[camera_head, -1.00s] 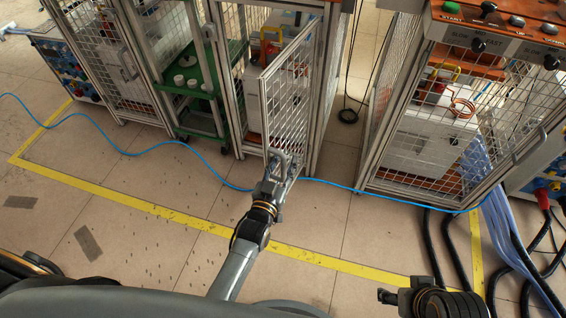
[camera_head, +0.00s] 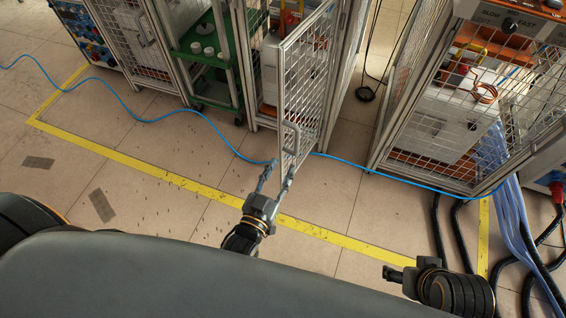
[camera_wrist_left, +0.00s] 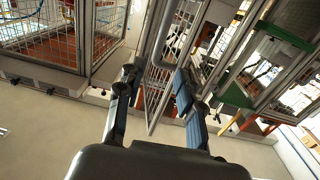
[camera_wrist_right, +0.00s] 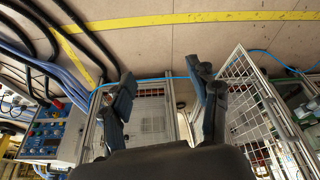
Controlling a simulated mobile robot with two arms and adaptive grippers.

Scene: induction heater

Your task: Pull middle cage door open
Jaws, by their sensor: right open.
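The middle cage door (camera_head: 305,80) is a metal mesh panel in a grey frame. It stands swung out from its cage in the head view, and its bar handle (camera_head: 291,140) is on the free edge. My left gripper (camera_head: 276,176) is open, with its fingers spread just below the handle and around the door's lower end as seen in the picture. In the left wrist view the handle (camera_wrist_left: 164,35) shows beyond and between the open fingers (camera_wrist_left: 155,90); I see no grip on it. My right gripper (camera_head: 390,274) is open and empty, as the right wrist view (camera_wrist_right: 165,90) shows.
A right-hand mesh cage (camera_head: 440,120) with a control panel stands nearby. A green cart (camera_head: 205,60) is left of the middle cage. A blue cable (camera_head: 140,118) crosses the floor near yellow tape (camera_head: 170,177). Black hoses (camera_head: 455,235) lie at the right.

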